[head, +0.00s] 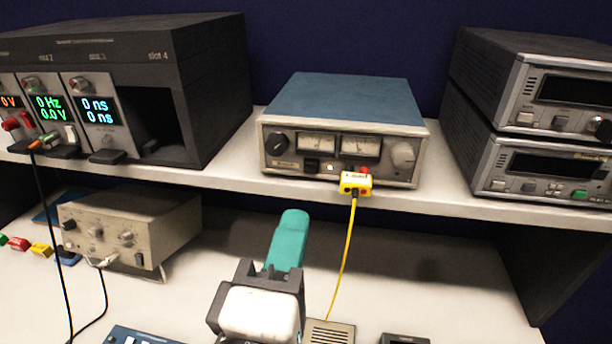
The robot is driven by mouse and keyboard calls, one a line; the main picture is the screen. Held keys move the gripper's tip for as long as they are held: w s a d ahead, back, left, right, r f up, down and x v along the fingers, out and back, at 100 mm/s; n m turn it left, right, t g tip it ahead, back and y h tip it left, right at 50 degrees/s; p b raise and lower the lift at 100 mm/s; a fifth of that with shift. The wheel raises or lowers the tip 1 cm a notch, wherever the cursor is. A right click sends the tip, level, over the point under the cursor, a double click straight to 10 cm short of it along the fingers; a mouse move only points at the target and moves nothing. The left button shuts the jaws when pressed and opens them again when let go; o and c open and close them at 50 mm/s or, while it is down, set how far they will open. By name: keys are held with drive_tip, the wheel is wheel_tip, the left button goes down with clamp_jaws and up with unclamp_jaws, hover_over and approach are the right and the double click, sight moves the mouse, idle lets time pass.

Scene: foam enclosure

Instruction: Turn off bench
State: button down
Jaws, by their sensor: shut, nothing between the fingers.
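The bench is a two-level work surface with instruments on its shelf (230,172). A power supply (345,115) with a blue top stands mid-shelf, with two analog meters, knobs, a dark switch (312,166) and a small lit light (331,167). A yellow plug (355,183) with a yellow cable sits at its front. A modular rack (125,85) at the left has lit displays. Two stacked instruments (545,120) at the right have dark screens. My gripper (294,216), with teal fingers, is shut and empty, below and in front of the power supply, apart from it.
A beige instrument (130,228) stands on the lower surface at the left, with colored connectors beside it. A black cable hangs from the rack. Small devices lie at the front edge. The lower surface at the right (440,270) is mostly clear.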

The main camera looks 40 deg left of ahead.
sight(310, 165)
drive_tip(key=p+x, duration=0.1)
drive_tip(key=x, duration=0.7)
drive_tip(key=shift+r+p, duration=0.15)
drive_tip(key=shift+p, duration=0.35)
